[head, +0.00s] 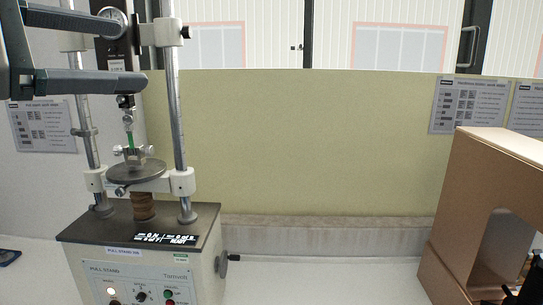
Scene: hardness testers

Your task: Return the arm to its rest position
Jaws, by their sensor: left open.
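My left gripper (133,52) reaches in from the upper left. Its two dark fingers are spread apart, one above the other, with nothing held between them. It appears in front of the upper part of the pull stand (150,255). The stand has two steel columns, a gauge with a round dial (113,20), partly covered by the upper finger, and a round plate (136,172). A small green piece (130,141) hangs upright between the upper hook and the lower clamp. My right gripper does not show.
A brown box-like housing (495,165) with an arched opening stands at the right; dark parts show at its lower edge. A yellowish panel (320,140) closes off the back. The white table (325,280) between stand and housing is clear. A small dark object (8,257) lies far left.

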